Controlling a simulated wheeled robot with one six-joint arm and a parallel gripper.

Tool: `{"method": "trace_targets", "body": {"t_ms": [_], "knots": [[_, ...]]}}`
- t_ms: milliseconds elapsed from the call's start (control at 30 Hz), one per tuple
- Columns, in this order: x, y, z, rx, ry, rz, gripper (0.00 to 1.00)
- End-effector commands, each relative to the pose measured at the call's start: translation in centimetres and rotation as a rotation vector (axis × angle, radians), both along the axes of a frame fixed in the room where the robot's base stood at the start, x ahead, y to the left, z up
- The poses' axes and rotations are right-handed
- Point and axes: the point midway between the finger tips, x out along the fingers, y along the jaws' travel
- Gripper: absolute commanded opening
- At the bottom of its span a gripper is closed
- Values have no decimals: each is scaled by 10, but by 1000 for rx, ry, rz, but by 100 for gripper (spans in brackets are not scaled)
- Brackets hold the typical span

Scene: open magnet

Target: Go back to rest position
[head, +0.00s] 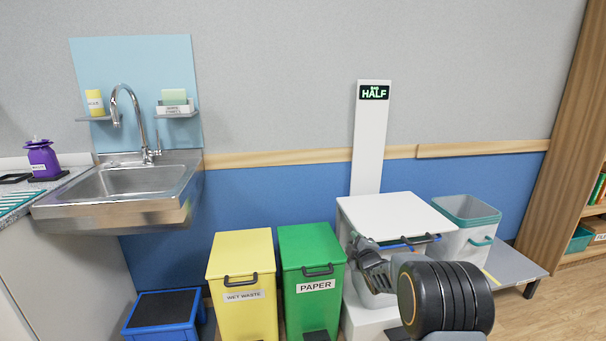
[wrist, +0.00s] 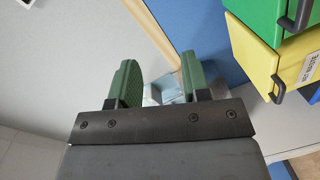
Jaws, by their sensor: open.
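My gripper (head: 362,248) is at the lower right of the head view, in front of a white lidded box (head: 395,212), and my arm hides part of that box. In the wrist view my gripper (wrist: 160,72) shows two green fingers spread apart with nothing between them. The wrist picture is tilted. A blurred pale and bluish patch shows beyond the gap between the fingers; I cannot tell what it is.
A yellow WET WASTE bin (head: 240,308) and a green PAPER bin (head: 312,300) stand left of my gripper. A grey bin with a teal rim (head: 466,218) is at right. A steel sink (head: 125,185) and blue step stool (head: 163,314) are left. A display post (head: 371,140) reads HALF.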

Motion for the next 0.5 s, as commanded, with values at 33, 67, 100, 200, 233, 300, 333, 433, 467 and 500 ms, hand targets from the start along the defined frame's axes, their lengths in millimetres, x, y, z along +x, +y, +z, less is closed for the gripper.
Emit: {"method": "trace_targets", "body": {"t_ms": [33, 67, 100, 200, 233, 300, 333, 433, 467, 500], "knots": [[-17, -4, 59, 59, 78, -55, 43], [-28, -6, 77, 98, 133, -91, 43], [-45, -9, 98, 152, 206, -141, 43], [-95, -15, 148, 296, 381, -273, 43], [-112, -16, 161, 338, 432, -313, 43], [-154, -18, 188, 433, 547, -411, 43], [-173, -17, 198, 475, 597, -446, 43], [-234, -14, 226, 606, 744, -576, 43], [-251, -13, 232, 641, 783, -613, 43], [-273, -11, 239, 683, 834, -661, 43]]}}
